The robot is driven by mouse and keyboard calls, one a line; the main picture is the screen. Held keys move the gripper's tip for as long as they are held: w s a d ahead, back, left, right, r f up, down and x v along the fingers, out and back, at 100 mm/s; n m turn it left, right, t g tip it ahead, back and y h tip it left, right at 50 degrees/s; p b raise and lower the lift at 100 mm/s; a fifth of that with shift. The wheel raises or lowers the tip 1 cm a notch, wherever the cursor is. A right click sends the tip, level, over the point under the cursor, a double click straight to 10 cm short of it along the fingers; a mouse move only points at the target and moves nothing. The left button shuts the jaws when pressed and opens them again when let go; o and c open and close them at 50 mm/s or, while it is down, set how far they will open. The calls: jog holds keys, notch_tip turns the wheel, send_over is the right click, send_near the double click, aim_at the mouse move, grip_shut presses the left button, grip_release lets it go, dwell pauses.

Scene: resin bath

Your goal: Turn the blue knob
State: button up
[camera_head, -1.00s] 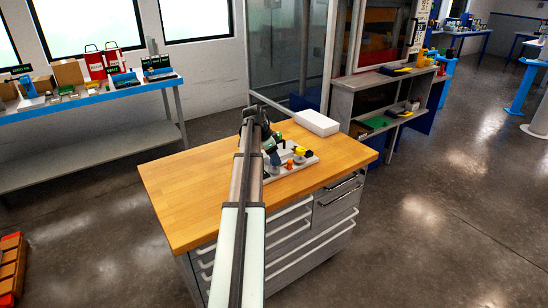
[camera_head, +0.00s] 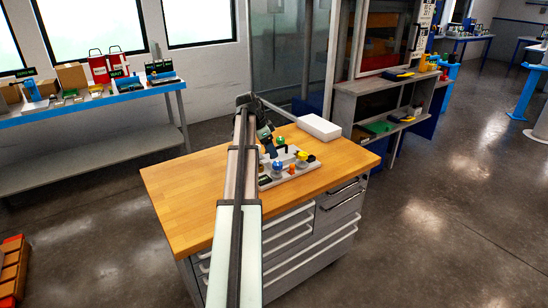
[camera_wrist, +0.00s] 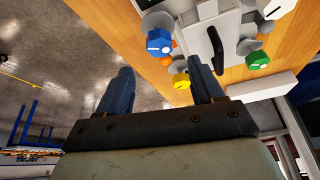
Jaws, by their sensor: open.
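The blue knob (camera_head: 277,167) is on a light panel on the wooden bench top, toward the panel's near left end. In the wrist view a blue knob (camera_wrist: 159,42) with a white mark sits in a grey round mount, beyond the gap between the fingers. My gripper (camera_wrist: 160,68) is open, with nothing between its two dark fingers, and is apart from the knob. In the head view my gripper (camera_head: 265,138) is above the panel's left side, partly hidden by my own arm.
The panel (camera_head: 271,182) also carries a yellow knob (camera_head: 302,156), a green knob (camera_wrist: 258,60) and a black lever (camera_wrist: 217,48). A white box (camera_head: 319,127) stands behind it. The bench top's left part is clear.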

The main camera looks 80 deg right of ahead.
jog(key=v, duration=0.6)
jog(key=shift+r, duration=0.25)
